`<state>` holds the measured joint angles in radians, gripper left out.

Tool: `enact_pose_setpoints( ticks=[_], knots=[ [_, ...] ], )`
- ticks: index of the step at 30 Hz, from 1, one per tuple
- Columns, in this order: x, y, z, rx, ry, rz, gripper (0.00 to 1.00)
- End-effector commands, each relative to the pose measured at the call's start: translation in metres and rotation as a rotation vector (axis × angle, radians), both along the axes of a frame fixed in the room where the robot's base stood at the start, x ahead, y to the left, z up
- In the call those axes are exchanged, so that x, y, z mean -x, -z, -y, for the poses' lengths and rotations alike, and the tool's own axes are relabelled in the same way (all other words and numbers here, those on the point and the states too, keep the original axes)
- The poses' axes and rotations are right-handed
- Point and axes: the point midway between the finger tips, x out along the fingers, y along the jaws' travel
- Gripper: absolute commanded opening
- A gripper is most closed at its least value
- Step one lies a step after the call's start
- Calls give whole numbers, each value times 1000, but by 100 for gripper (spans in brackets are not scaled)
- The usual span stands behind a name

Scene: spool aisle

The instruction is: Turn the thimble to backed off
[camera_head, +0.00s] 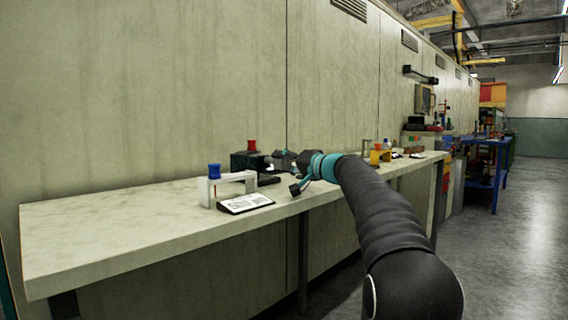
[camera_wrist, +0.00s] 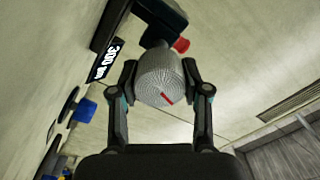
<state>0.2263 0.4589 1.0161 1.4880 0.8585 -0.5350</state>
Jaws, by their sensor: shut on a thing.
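The thimble (camera_wrist: 157,84) is a grey knurled cylinder with a red mark on its lower right face in the wrist view. My gripper (camera_wrist: 160,72) is shut on it, with one finger on each side. In the head view my gripper (camera_head: 284,160) is at the worktop, right of the dark block with a red cap (camera_head: 252,146), and the thimble is hard to make out. A dark body with a lit display (camera_wrist: 104,62) stands beyond the thimble in the wrist view. Its digits are tilted and I cannot read them surely.
A white bracket (camera_head: 203,191) with a blue cap (camera_head: 214,170) and a printed card (camera_head: 245,203) stand left of my gripper. Yellow items (camera_head: 376,155) stand to the right. The left part of the worktop (camera_head: 110,225) is clear. A wall runs behind it.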

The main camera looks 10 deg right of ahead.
Motion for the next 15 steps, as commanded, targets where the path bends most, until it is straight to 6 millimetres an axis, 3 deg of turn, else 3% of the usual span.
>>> enact_pose_setpoints(
  ticks=[15],
  knots=[
    [0, 0, 0, 25, -1, 17, 12]
  ],
)
